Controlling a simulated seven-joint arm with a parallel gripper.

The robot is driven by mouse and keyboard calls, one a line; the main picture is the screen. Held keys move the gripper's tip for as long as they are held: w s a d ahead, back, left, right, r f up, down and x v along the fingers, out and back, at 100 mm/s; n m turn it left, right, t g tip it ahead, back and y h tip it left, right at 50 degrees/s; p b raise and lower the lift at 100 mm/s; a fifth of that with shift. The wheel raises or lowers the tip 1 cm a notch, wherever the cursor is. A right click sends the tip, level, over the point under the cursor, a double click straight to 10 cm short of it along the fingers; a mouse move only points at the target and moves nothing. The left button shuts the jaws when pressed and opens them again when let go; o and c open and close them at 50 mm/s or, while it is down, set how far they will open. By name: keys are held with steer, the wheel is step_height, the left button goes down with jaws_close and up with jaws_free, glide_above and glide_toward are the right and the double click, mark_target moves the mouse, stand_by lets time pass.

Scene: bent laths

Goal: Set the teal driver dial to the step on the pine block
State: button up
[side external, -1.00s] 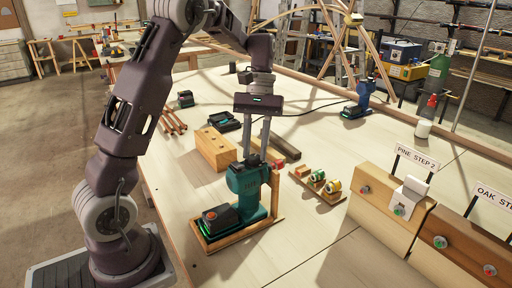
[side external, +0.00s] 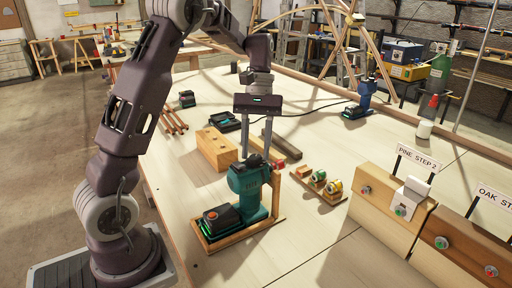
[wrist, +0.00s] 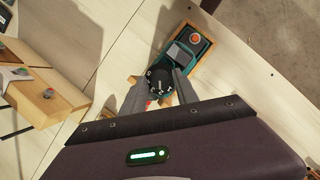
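The teal driver (side external: 246,190) stands in a wooden cradle near the table's front edge, with a black battery base and a red button. Its black dial (wrist: 159,80) faces up in the wrist view; I cannot read its setting. My gripper (wrist: 160,82) points down over the driver, one fingertip on each side of the dial. The fingers are apart, but whether they touch the dial is unclear. The pine block (side external: 373,207) at the right carries a sign (side external: 418,157) reading "PINE STEP 2".
An oak block (side external: 450,246) with a partly cut-off sign stands beside the pine block. A wooden block with holes (side external: 214,150) lies behind the driver. A small rack with coloured spools (side external: 319,183) sits to its right. A blue driver (side external: 364,96) stands farther back.

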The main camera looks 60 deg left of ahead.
steer(key=v, duration=0.7)
steer(key=s+d+r+m+t+y, duration=0.2)
steer(key=s+d+r+m+t, duration=0.25)
steer(key=s+d, duration=0.45)
steer(key=s+d+f+m+t, duration=0.2)
steer(key=s, duration=0.3)
steer(key=s+d+f+m+t+y, duration=0.1)
steer(key=s+d+f+m+t, duration=0.1)
steer(key=s, duration=0.4)
steer(key=shift+s+d+m+y, duration=0.3)
steer(key=shift+d+m, duration=0.25)
steer(key=shift+m, duration=0.2)
